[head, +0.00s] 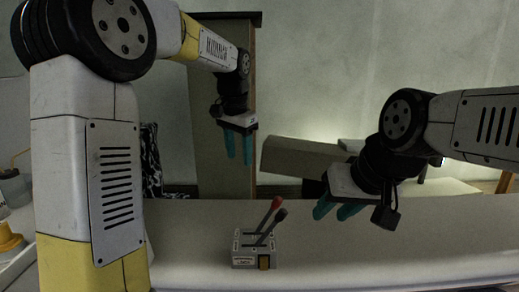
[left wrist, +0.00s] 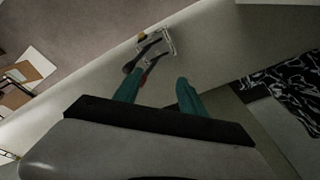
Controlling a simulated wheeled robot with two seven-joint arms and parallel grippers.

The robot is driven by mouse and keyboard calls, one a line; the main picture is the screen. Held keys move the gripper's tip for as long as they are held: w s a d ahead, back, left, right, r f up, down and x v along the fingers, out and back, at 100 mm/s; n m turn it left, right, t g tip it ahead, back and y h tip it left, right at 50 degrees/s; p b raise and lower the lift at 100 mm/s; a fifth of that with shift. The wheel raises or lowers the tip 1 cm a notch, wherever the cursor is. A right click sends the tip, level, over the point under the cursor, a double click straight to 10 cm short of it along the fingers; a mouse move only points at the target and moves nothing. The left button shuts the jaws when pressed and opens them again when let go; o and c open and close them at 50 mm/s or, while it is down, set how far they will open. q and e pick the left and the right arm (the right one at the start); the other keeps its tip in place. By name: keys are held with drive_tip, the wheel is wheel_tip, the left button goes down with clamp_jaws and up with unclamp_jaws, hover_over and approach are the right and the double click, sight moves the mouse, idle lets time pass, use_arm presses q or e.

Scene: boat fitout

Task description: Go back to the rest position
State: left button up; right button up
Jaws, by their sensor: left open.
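My left gripper (head: 239,158) hangs with its teal fingers pointing down, above and behind the counter in the head view. It is open and empty; in the left wrist view its two fingers (left wrist: 157,88) stand well apart. My right gripper (head: 331,213) is at the right of the head view, above the counter, its teal fingers pointing down and left with a gap between them. Nothing shows between them. A small grey control box (head: 244,248) with a red-knobbed lever and a dark-knobbed lever sits on the counter, apart from both grippers.
The pale counter (head: 400,240) is bare to the right of the box. A tall dark-edged panel (head: 207,150) stands behind my left gripper. A grey-brown box-like block (head: 300,157) lies behind, between the grippers. A black-and-white patterned cloth (left wrist: 285,80) shows in the left wrist view.

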use_arm(q)
drive_tip(key=s+a+f+n+t+h, duration=0.1)
drive_tip(key=s+a+n+t, duration=0.1)
drive_tip(key=s, duration=1)
drive_tip(key=s+a+f+n+t, duration=0.1)
drive_tip(key=s+a+n, duration=0.4)
drive_tip(key=s, duration=0.7)
drive_tip(key=shift+s+a+t+h, duration=0.35)
drive_tip(key=shift+a+t, duration=0.25)
drive_tip(key=shift+a, duration=0.2)
